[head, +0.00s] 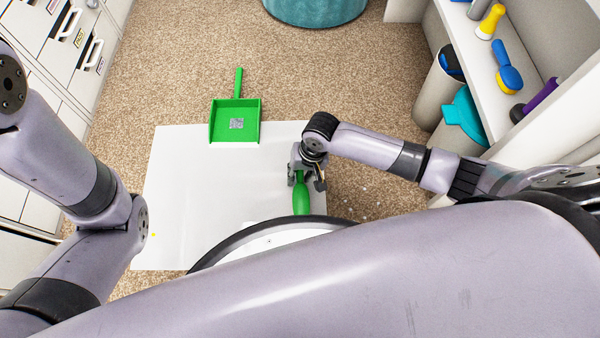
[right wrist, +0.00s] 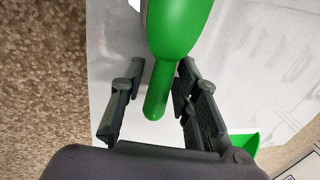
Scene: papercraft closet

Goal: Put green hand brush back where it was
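The green hand brush (head: 302,200) is on the white sheet (head: 195,185) in the head view, partly hidden by my right gripper (head: 305,181) and by my own body. In the right wrist view, the brush's rounded green handle (right wrist: 178,30) reaches between the two dark fingers of my right gripper (right wrist: 162,72). The brush's bristles are hidden. My left arm shows at the left of the head view, but its gripper does not.
A green dustpan (head: 235,125) lies at the sheet's far edge. Drawers (head: 70,50) stand at the left. A white shelf (head: 485,75) at the right holds a yellow brush (head: 490,22) and a blue brush (head: 508,72). A teal round container (head: 315,8) stands on the carpet.

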